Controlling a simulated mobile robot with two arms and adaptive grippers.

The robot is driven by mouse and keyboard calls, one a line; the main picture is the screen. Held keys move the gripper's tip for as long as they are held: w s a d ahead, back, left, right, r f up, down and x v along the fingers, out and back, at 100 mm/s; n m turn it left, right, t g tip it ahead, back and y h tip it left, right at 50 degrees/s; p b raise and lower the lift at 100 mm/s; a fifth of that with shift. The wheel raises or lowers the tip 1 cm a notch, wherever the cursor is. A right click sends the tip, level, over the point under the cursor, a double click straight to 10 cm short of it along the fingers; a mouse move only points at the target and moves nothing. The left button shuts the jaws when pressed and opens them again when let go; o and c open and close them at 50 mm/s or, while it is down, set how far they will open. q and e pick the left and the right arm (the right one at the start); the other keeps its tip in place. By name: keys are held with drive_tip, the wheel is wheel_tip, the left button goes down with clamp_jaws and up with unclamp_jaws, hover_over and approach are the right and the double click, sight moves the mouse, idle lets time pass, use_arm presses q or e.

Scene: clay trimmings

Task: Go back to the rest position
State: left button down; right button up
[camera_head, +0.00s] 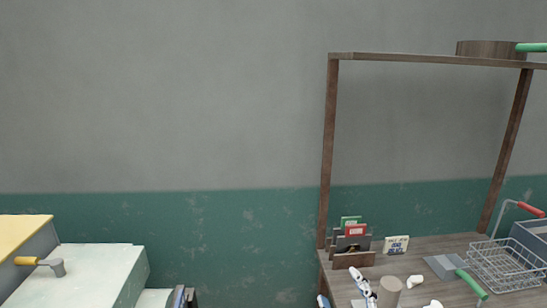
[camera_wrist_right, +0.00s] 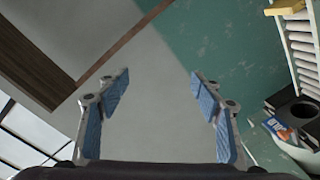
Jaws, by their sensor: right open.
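In the head view, parts of my right gripper (camera_head: 343,291) show low in the picture, in front of the left end of the wooden table. Its white and blue fingers stand apart, and the rest of it is cut off by the bottom edge. In the right wrist view, the right gripper (camera_wrist_right: 160,88) is open, its two blue-padded fingers wide apart. My left gripper is not in view.
A wooden table (camera_head: 405,264) with an upright frame (camera_head: 328,150) stands at right. It bears a wire basket (camera_head: 505,268), a cylinder (camera_head: 389,292) and a card holder (camera_head: 354,260). A pale cabinet (camera_head: 85,272) stands at left. The wall between is bare.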

drive_tip(key=s+d+f+m+g+h, duration=0.1)
drive_tip(key=s+d+f+m+g, duration=0.3)
drive_tip(key=f, duration=0.4)
drive_tip(key=s+d+f+m+g+h, duration=0.1)
drive_tip(key=s+d+f+m+g, duration=0.15)
drive_tip(key=s+f, duration=0.45)
drive_tip(key=s+f+m+g, duration=0.1)
drive_tip(key=s+f+g, duration=0.35)
drive_tip(key=s, duration=0.35)
drive_tip(key=s+f+m+g, duration=0.25)
drive_tip(key=s+f, duration=0.35)
drive_tip(key=s, duration=0.3)
wheel_tip(320, 180, down, 27)
drive_tip(key=s+n+g, duration=0.1)
drive_tip(key=s+g, duration=0.1)
drive_tip(key=s+d+f, duration=0.2)
drive_tip(key=s+f, duration=1.2)
drive_tip(key=s, duration=0.2)
drive_tip(key=shift+d+f+n+g, duration=0.3)
drive_tip(key=shift+d+f+g, duration=0.05)
drive_tip(key=shift+d+g, duration=0.1)
drive_tip(key=shift+a, duration=0.1)
